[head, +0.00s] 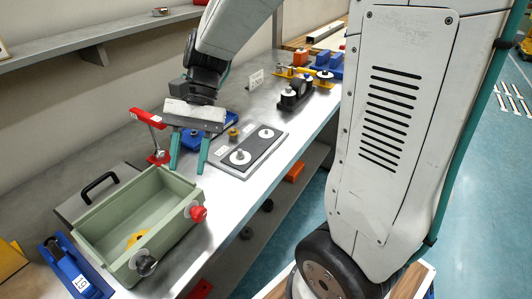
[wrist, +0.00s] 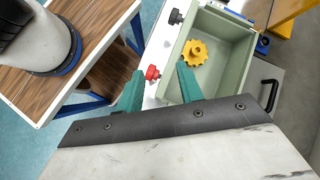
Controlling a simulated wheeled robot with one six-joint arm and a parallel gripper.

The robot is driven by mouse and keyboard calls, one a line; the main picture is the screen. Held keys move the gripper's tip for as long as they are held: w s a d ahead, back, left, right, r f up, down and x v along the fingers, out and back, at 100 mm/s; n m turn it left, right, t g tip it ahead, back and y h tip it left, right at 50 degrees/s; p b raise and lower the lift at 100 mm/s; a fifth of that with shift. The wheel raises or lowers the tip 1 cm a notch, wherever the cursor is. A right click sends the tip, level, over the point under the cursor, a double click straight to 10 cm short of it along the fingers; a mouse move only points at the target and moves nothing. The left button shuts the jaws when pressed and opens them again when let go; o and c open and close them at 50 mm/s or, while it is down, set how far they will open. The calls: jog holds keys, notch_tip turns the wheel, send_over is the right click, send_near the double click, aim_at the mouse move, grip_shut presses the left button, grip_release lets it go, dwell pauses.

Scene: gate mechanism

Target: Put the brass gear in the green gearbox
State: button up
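The green gearbox (head: 177,238) is an open-topped, pale green box at the left front of the bench in the head view. It also shows at the top of the wrist view (wrist: 235,75). The brass gear (head: 137,238) is a yellow toothed wheel with a central hole, inside the box. The wrist view shows the gear (wrist: 194,53) near one wall; the box's near wall partly hides it in the head view. My gripper (head: 187,166) is over the bench beyond the box's far right end. Its teal fingers (wrist: 160,70) are apart, with nothing between them.
A red knob (head: 198,213) and a black knob (head: 144,263) stick out of the box's near side. A grey panel with a black handle (head: 100,184) lies behind it. A red stand (head: 151,135) and a grey plate with two pegged discs (head: 252,150) stand farther back.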

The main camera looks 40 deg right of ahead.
jog(key=s+d+r+n+t+h, duration=0.4)
jog(key=s+d+n+t+h, duration=0.1)
jog(key=s, duration=0.8)
jog(key=d+n+h, duration=0.1)
jog(key=d+n, duration=0.1)
jog(key=d, duration=0.1)
jog(key=shift+s+d+n+t+h, duration=0.15)
jog(key=shift+d+n+t+h, duration=0.15)
jog(key=shift+d+t, duration=0.1)
jog(key=shift+r, duration=0.1)
dwell(0.3)
